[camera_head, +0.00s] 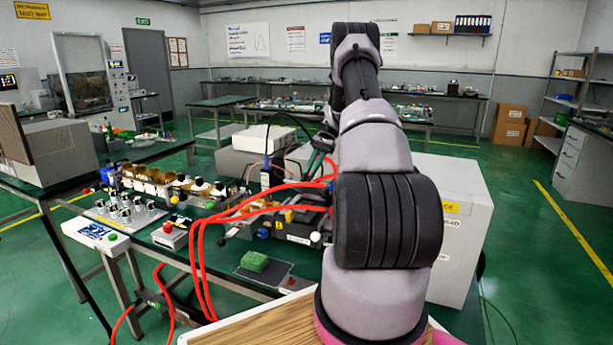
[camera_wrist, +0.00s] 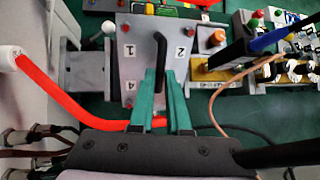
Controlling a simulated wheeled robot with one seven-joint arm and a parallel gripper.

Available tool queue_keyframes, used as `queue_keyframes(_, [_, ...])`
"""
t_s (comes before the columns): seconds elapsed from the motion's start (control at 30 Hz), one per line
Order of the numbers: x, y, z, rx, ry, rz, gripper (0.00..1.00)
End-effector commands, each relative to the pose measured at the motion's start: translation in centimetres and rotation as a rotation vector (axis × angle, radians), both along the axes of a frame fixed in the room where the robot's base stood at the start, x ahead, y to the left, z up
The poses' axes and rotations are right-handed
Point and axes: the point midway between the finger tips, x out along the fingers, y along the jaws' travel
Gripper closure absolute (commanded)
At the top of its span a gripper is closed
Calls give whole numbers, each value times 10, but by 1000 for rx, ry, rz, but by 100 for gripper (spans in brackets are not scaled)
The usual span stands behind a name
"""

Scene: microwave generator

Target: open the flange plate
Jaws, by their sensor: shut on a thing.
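The flange plate (camera_wrist: 140,60) is a grey metal plate with the digits 1, 2 and 4 visible on it and red screws at its edges. It lies beneath my gripper in the wrist view. A bent black handle (camera_wrist: 159,48) stands off its face. My gripper (camera_wrist: 161,74) has teal fingers closed around the lower end of this handle; the fingertips hide part of it. In the head view my gripper (camera_head: 311,169) reaches down behind the red hoses at the back of the bench. There the plate is hard to make out behind the hoses and my arm.
Thick red hoses (camera_head: 245,205) loop over the bench, and one (camera_wrist: 65,100) passes left of the plate in the wrist view. A large white box (camera_head: 462,215) stands right of my arm. A green block (camera_head: 254,261) sits on a dark pad at the front.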

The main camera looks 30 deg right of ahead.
Motion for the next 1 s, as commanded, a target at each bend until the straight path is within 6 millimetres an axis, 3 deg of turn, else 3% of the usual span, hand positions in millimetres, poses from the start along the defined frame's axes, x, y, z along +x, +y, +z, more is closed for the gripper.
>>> queue_keyframes(0.4, [20, -26, 1, 208, 160, -3, 100])
queue_keyframes(1.0, [29, -38, 0, 321, 251, 0, 100])
